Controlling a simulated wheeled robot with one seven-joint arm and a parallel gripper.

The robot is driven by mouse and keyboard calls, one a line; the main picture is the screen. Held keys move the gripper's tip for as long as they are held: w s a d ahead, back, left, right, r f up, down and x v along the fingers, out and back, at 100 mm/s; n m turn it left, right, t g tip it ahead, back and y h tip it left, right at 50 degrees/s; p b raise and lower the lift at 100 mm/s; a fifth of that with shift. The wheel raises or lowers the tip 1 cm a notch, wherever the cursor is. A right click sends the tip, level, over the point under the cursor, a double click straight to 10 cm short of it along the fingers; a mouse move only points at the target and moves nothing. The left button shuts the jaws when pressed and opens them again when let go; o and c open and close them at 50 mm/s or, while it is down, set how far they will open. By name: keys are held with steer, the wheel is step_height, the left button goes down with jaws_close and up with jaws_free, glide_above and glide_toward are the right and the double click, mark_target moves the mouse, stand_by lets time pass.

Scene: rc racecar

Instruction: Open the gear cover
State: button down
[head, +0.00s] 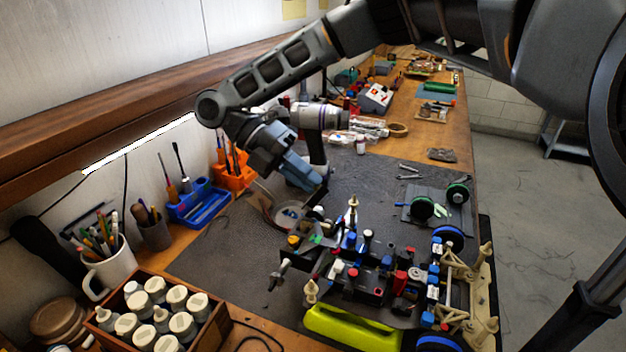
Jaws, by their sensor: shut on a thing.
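The RC car (385,275) stands on the dark work mat in the lower middle of the head view. It has a black chassis with blue, red and white fittings and tan parts at its right end. My gripper (322,198) comes down from the upper left to the car's far left part, its jaws closed on a small part there. That part seems to be the gear cover, but it is too small and too hidden by my gripper to make out its shape or how far it is open.
A drill (318,125) stands behind my gripper. A wooden box of bottles (165,315), a mug (108,270) and a blue tool holder (200,203) are at left.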

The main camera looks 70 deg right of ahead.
steer(key=shift+w+g, duration=0.55)
steer(key=shift+g, duration=0.35)
steer(key=c, duration=1.2)
jaws_free()
steer(key=shift+c, duration=0.2)
steer(key=s+d+r+b, duration=0.1)
steer(key=s+d+r, duration=0.5)
steer(key=s+r, duration=0.3)
steer(key=shift+s+d+r, duration=0.2)
steer(key=shift+d+r, duration=0.2)
steer(key=shift+r, duration=0.55)
